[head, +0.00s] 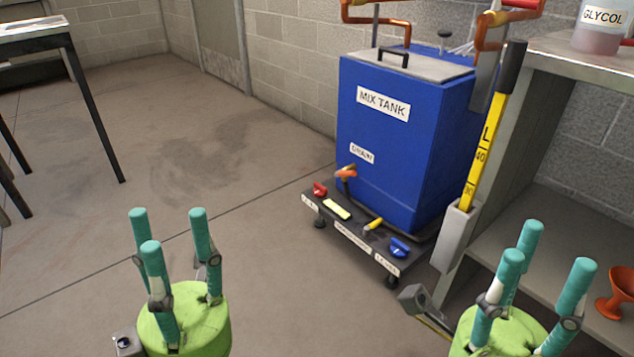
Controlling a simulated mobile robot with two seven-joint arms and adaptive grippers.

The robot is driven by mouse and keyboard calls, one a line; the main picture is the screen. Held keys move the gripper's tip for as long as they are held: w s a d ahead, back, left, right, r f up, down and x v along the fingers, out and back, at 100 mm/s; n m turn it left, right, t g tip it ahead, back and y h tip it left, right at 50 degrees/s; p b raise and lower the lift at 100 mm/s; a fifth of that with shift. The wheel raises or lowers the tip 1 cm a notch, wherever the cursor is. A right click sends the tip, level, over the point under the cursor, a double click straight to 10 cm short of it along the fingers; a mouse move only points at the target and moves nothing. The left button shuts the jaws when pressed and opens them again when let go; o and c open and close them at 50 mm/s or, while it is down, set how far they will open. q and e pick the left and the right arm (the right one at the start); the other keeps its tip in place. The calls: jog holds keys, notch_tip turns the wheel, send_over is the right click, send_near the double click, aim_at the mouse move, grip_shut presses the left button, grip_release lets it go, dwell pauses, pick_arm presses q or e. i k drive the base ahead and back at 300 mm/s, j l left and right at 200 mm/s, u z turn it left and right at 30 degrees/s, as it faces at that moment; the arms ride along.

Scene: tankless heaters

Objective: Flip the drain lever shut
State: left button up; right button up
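The blue mix tank (400,140) stands on a dark wheeled base at centre right. Its front carries a DRAIN label (362,153). Below the label, a small orange-red drain lever (346,173) sits on a valve low on the tank's front; its exact angle is too small to tell. My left gripper (165,226) is at the lower left, fingers spread, open and empty, well apart from the tank. My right gripper (540,252) is at the lower right, fingers spread, open and empty, in front of the shelf and apart from the lever.
The wheeled base (375,239) carries a red valve (320,189), a yellow handle (374,224) and a blue valve (399,246). A yellow dipstick (482,155) stands in a grey holder beside the tank. A shelf (585,66) with a glycol jug (598,30) and orange funnel (618,295) is right. Floor left of the tank is clear.

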aim_at(339, 173)
jog(key=i+j+u, duration=0.15)
jog(key=i+u, duration=0.2)
jog(key=i, duration=0.15)
jog(key=i+u, duration=0.4)
jog(key=i, duration=0.15)
